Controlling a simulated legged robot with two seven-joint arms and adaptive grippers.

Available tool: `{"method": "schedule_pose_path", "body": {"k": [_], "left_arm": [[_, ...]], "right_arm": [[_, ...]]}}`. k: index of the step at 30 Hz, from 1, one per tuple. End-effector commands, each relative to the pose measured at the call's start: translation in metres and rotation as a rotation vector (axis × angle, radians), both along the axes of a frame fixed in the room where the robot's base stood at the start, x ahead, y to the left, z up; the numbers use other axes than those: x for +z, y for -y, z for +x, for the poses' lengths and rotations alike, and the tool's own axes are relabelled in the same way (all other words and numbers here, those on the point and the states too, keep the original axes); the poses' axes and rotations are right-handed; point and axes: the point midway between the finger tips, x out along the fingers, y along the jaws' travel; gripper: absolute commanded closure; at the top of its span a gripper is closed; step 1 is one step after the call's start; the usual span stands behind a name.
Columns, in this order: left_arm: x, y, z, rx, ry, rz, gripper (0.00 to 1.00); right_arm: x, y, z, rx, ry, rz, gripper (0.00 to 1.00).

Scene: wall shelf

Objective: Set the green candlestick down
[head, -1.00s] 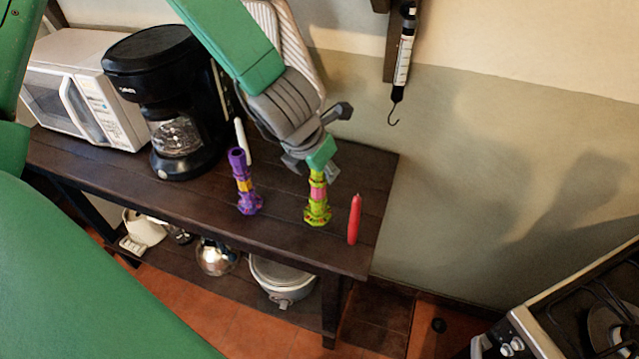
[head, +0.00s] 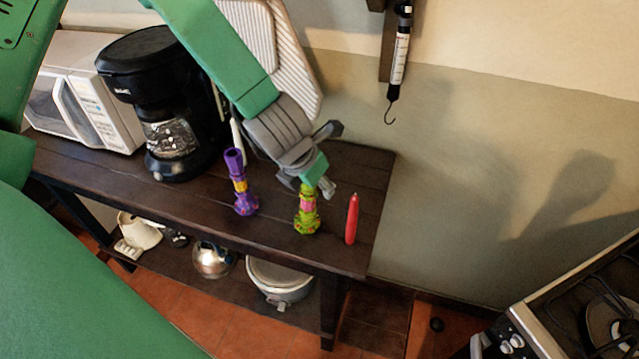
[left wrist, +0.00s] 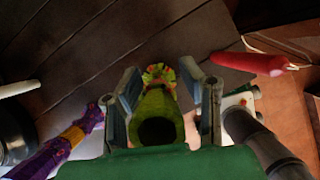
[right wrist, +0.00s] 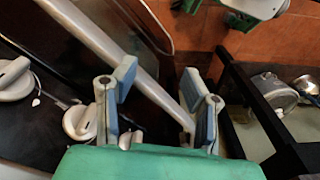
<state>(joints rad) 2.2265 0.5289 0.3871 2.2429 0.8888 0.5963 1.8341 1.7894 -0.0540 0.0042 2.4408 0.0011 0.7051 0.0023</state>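The green candlestick (head: 306,212), with yellow-green and pink bands, is upright near the front edge of the dark table (head: 345,190), between the purple candlestick (head: 239,182) and the red candle (head: 352,219). Its base looks at table level; whether it bears fully on the wood cannot be told. My left gripper (head: 307,186) is above it with fingers on both sides of its upper part. In the left wrist view the candlestick (left wrist: 157,105) fills the space between the fingers, socket towards the camera. My right gripper (right wrist: 158,85) is open and empty, away from the table.
A black coffee maker (head: 165,100) and a white microwave (head: 85,90) stand at the left of the table. A white candle (head: 237,135) is behind the purple candlestick. A stove (head: 570,320) is at the lower right. Pots (head: 280,280) sit on the lower shelf.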

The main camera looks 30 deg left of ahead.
Motion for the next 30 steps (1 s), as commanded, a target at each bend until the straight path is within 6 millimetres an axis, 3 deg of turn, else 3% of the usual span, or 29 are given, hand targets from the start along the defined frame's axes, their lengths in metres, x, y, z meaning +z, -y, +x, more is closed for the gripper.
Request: {"method": "schedule_pose_path", "body": {"k": [5,12,18,30], "left_arm": [[0.025,-0.002,-0.009,0.0,0.004,-0.003,0.66],[0.075,-0.002,-0.029,0.0,0.005,0.002,0.66],[0.102,-0.001,-0.041,0.0,0.003,0.004,0.66],[0.108,-0.006,-0.046,0.001,-0.001,-0.001,0.66]], "right_arm": [[0.003,0.0,0.0,0.001,0.0,0.0,0.6],[0.012,0.0,0.0,0.001,0.0,0.001,0.6],[0.018,0.0,0.0,0.001,0.0,0.0,0.6],[0.019,0.0,0.0,0.001,0.0,0.0,0.6]]}}
